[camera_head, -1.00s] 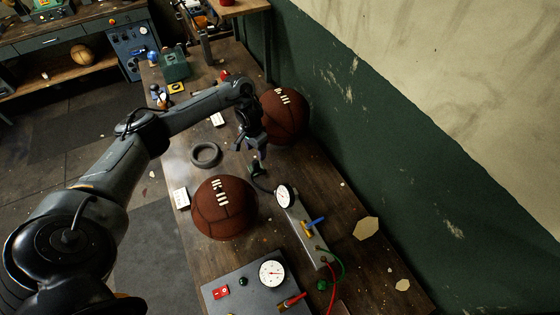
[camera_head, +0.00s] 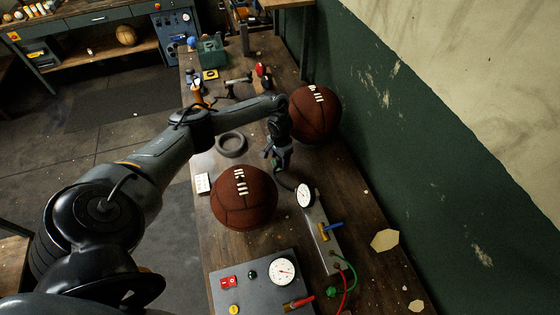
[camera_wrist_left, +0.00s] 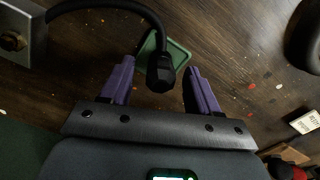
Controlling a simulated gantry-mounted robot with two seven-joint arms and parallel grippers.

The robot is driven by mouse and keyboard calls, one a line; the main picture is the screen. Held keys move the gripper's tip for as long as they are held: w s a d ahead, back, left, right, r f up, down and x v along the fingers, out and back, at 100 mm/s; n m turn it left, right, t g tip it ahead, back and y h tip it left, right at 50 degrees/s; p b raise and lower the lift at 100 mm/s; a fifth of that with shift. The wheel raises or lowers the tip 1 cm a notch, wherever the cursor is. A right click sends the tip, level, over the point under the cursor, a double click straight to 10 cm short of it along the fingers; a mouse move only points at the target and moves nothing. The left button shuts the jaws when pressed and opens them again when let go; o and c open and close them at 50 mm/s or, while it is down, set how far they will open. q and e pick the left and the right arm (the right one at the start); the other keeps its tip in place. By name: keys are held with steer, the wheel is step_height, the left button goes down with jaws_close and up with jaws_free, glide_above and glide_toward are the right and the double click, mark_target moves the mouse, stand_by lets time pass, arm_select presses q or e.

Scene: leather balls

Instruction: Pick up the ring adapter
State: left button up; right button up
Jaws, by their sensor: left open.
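A grey ring (camera_head: 231,144), which looks like the ring adapter, lies flat on the wooden bench, beyond the nearer brown leather ball (camera_head: 244,197). A dark rounded edge at the upper right of the left wrist view (camera_wrist_left: 304,42) may be part of it. My left gripper (camera_head: 274,160) is to the right of the ring, apart from it. Its purple fingers (camera_wrist_left: 160,75) are open. Between them in the wrist view is the black end of a hose (camera_wrist_left: 160,72), over a green pad (camera_wrist_left: 165,50); whether the fingers touch it I cannot tell. My right gripper is not in view.
Another leather ball (camera_head: 315,114) rests by the green wall, close to my left arm. A metal block with a dial (camera_head: 304,196) and a grey gauge panel (camera_head: 256,279) stand on the near bench. A white card (camera_head: 203,183) lies at the left edge.

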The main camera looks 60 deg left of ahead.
arm_select(q)
steer(key=shift+f, duration=0.45)
steer(key=c, duration=1.1)
steer(key=shift+o, duration=0.2)
steer(key=shift+r, duration=0.15)
